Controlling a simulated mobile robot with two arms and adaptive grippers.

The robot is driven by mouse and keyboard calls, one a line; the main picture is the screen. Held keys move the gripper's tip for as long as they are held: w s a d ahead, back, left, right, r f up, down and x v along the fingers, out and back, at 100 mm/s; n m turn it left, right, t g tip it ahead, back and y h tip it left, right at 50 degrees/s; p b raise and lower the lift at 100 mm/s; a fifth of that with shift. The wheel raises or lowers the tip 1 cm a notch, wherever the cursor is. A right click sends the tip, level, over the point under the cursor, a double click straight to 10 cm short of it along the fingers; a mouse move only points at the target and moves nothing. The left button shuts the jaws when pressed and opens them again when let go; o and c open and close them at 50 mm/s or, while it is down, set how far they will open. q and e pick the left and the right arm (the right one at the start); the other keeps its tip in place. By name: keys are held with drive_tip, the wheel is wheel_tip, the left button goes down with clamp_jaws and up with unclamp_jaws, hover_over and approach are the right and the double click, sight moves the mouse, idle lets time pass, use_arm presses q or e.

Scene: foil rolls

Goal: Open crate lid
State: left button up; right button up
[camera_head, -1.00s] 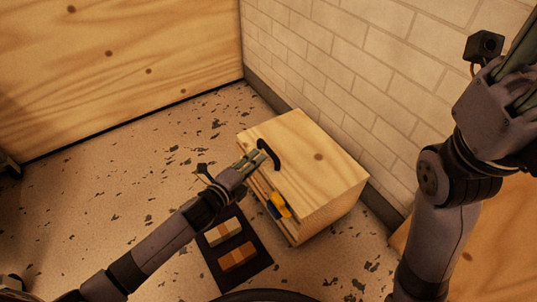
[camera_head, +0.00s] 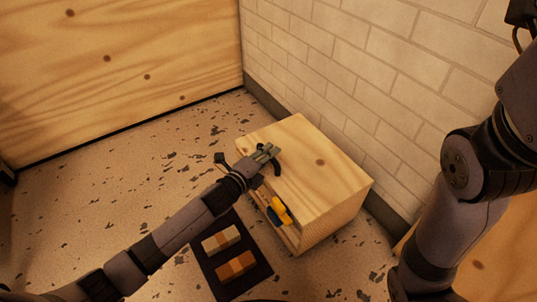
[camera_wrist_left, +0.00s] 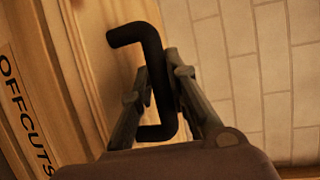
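The wooden crate (camera_head: 325,225) stands on the floor against the brick wall. Its pale plywood lid (camera_head: 315,165) lies flat on top and looks closed. A black bar handle (camera_wrist_left: 125,34) sits near the lid's left edge; in the head view the handle (camera_head: 277,168) is partly hidden by my fingers. My left gripper (camera_head: 267,153) is at the handle. In the left wrist view the fingers of my left gripper (camera_wrist_left: 160,85) lie on both sides of the handle's bar, close against it. My right gripper is out of view; only its arm shows at the right.
A yellow item (camera_head: 281,209) and a blue one show in the crate's open front. A dark mat (camera_head: 222,272) with wooden blocks lies on the floor below it. A wooden piece marked OFFCUTS (camera_wrist_left: 25,115) is at left in the wrist view. Floor to the left is clear.

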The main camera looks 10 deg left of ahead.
use_arm(q)
clamp_jaws()
idle(0.3)
